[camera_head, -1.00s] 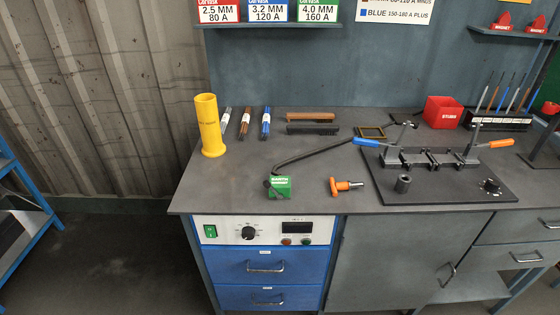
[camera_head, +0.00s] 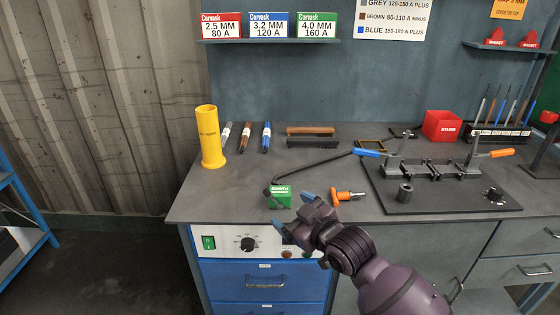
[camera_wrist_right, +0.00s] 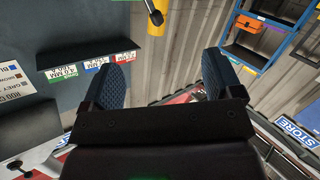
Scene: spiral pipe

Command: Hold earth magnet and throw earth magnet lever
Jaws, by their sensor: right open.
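The earth magnet is a small green block (camera_head: 279,197) with white lettering, on the bench near its front edge in the head view. A dark bent rod or cable runs from behind it up to the right. An orange-handled part (camera_head: 346,195) lies just right of it; I cannot tell whether it is the lever. My right gripper (camera_head: 293,211) reaches in from the lower right, just in front of the green block, apart from it as far as I can tell. Its blue-padded fingers are spread and empty, also in the right wrist view (camera_wrist_right: 162,78). My left gripper is not in view.
A yellow tube (camera_head: 210,137) stands at the bench's left. Rod bundles (camera_head: 245,137) and brushes (camera_head: 311,136) lie behind the magnet. A black fixture plate (camera_head: 440,190) with blue and orange handles fills the right side. The bench's left front is clear.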

